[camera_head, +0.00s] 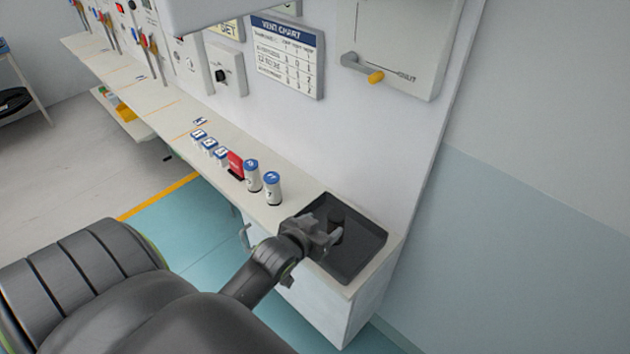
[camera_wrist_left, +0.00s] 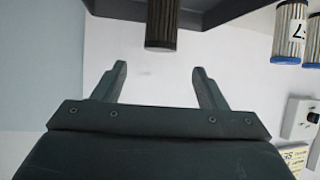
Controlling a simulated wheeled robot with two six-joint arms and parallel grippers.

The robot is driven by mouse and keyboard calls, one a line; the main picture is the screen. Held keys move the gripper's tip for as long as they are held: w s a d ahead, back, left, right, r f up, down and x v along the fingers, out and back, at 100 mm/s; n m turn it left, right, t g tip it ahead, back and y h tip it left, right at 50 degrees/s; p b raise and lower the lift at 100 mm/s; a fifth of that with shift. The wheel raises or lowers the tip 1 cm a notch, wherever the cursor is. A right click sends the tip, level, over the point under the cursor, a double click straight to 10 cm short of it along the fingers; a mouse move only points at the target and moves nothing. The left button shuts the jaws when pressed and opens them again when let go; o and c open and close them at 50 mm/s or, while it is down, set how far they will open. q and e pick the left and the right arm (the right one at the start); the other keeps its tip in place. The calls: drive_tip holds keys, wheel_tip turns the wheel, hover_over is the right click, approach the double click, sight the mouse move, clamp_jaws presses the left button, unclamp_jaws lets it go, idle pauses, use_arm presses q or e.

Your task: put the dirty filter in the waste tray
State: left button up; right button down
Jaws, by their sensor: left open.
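The waste tray (camera_head: 372,258) is a dark, shallow, rectangular tray set in the right end of the counter. The dirty filter (camera_wrist_left: 162,25) is a dark brown pleated cylinder in the left wrist view, which looks upside down. It stands at the dark tray (camera_wrist_left: 110,8), beyond my fingertips and apart from them. In the head view a dark shape in the tray beside my gripper is probably this filter, mostly hidden. My left gripper (camera_head: 328,238) is over the tray, open and empty; its spread fingers also show in the left wrist view (camera_wrist_left: 158,80). My right gripper is not in view.
Two white filters with blue caps, one (camera_head: 252,176) and another (camera_head: 272,188), stand left of the tray. A red object (camera_head: 235,164) and several blue-and-white labelled items (camera_head: 208,144) sit farther along the counter. A wall panel with a yellow-tipped lever (camera_head: 375,77) is above.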

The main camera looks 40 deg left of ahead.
use_arm(q)
drive_tip(key=v, duration=0.3)
idle(0.6)
drive_tip(key=s+d+f+g, duration=0.1)
drive_tip(key=s+f+g, duration=0.2)
drive_tip(key=s+g, duration=1.05)
drive_tip(key=s+a+f+t+b, duration=0.15)
drive_tip(key=s+f, duration=0.25)
drive_tip(key=f, duration=1.1)
drive_tip(key=s+f+t+b, duration=0.2)
drive_tip(key=s+f, duration=0.2)
drive_tip(key=f, duration=1.2)
drive_tip(key=s+d+f+g+b, duration=0.1)
drive_tip(key=s+f+b, duration=0.2)
drive_tip(key=s+f, duration=1.1)
drive_tip(key=shift+d+f+m, duration=0.25)
drive_tip(key=shift+f+m, duration=0.15)
drive_tip(key=shift+f, duration=0.5)
